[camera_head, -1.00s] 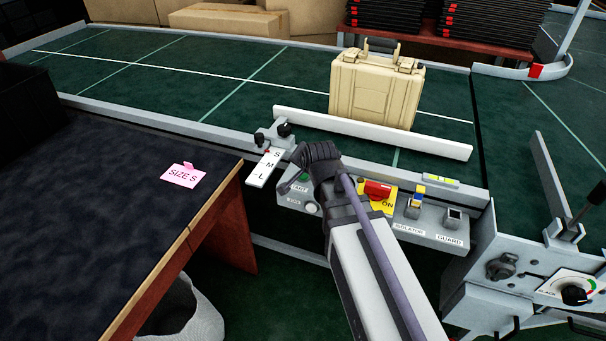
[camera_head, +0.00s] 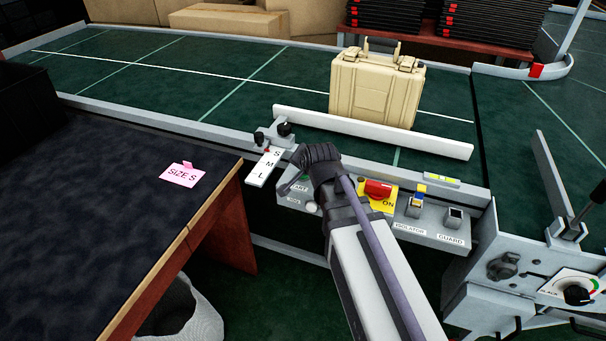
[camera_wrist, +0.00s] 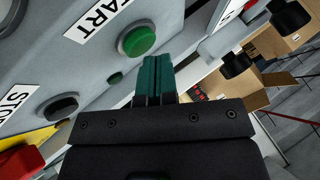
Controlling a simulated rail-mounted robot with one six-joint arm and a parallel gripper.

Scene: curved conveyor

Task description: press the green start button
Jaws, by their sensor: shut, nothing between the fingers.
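The green start button (camera_wrist: 138,40) is a round green cap in a grey ring on the grey panel, beside a START label (camera_wrist: 95,18) in the wrist view. My gripper (camera_wrist: 154,60) shows there with its teal fingers together and empty. The fingertips are just below and right of the button in the picture; I cannot tell whether they touch the panel. In the head view my gripper (camera_head: 287,188) is at the left end of the control panel (camera_head: 430,232), and my wrist covers part of that panel.
A dark button (camera_wrist: 60,107) with a STOP label is near in the wrist view. In the head view, a red isolator switch (camera_head: 378,189) on yellow is right of my wrist. An S-M-L selector plate (camera_head: 265,167) is just left. A beige case (camera_head: 375,90) stands on the conveyor.

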